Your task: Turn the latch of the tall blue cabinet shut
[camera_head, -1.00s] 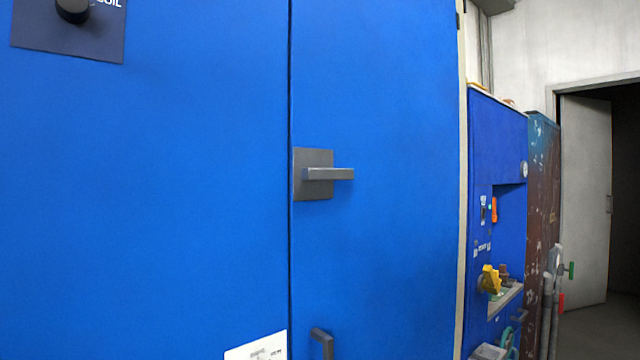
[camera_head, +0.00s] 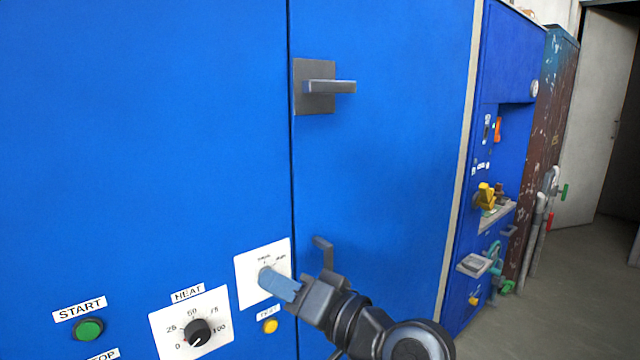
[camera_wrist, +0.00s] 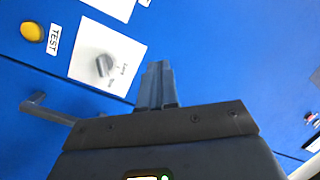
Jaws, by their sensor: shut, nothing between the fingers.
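The tall blue cabinet (camera_head: 400,170) fills most of the head view, with a vertical seam between its left and right panels. Its latch (camera_head: 328,87) is a grey bar on a square plate on the right panel, beside the seam. The bar lies level and points right. My gripper (camera_head: 278,287) is well below the latch, in front of the lower part of the cabinet. It is shut and empty, and covers part of a selector knob's white plate. In the wrist view the closed fingers (camera_wrist: 157,85) point at the blue face; the latch is not seen there.
A grey handle (camera_head: 323,246) sticks out just behind my gripper and shows in the wrist view (camera_wrist: 45,108). The HEAT dial (camera_head: 198,332), green START button (camera_head: 89,328) and yellow TEST button (camera_head: 270,326) are left of it. The panel around the latch is clear.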

